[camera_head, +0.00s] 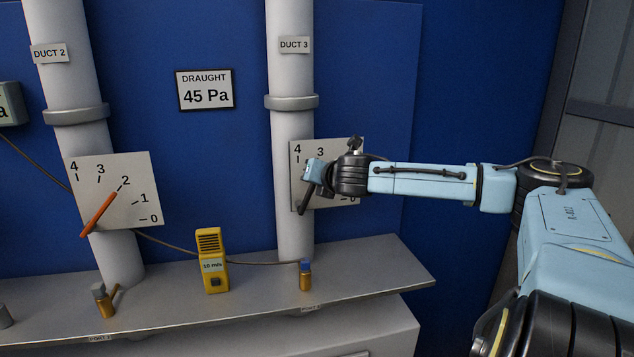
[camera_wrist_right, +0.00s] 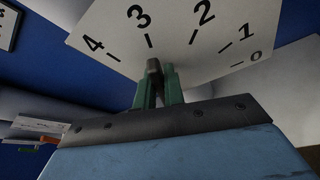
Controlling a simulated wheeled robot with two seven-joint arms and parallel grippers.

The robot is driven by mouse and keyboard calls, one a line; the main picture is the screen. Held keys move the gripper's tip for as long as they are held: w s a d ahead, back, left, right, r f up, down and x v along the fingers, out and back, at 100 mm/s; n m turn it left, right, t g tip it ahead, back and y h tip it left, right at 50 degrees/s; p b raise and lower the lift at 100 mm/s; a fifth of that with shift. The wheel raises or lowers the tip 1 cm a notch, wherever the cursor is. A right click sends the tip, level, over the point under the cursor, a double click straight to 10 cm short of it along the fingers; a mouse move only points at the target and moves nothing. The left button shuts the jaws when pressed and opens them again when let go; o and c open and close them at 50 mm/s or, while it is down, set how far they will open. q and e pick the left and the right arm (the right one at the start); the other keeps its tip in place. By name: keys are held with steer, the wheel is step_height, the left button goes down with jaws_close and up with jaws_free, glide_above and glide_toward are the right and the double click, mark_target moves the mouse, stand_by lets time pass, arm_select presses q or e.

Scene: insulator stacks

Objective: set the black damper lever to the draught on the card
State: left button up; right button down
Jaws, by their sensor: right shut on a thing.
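The black damper lever (camera_head: 304,200) shows as a dark bar low on the left of the duct 3 dial plate (camera_head: 297,152). My right gripper (camera_head: 311,172) is in front of this plate and hides much of it. In the right wrist view its green fingers (camera_wrist_right: 158,88) are shut on a dark grey piece (camera_wrist_right: 153,65), seemingly the lever, below the 3 mark. The lever's exact reading is unclear. The draught card (camera_head: 205,90) reads 45 Pa. My left gripper is not in view.
An orange lever (camera_head: 98,214) points near 2 on the duct 2 plate (camera_head: 140,170). A yellow meter (camera_head: 211,262) and small brass fittings (camera_head: 305,277) stand on the grey shelf (camera_head: 380,269). A partly cut-off display (camera_head: 10,104) is at the left edge.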

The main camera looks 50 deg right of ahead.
steer(key=shift+a, duration=0.1)
steer(key=shift+w+r, duration=0.1)
stand_by(0.3)
steer(key=c, duration=1.5)
jaws_free()
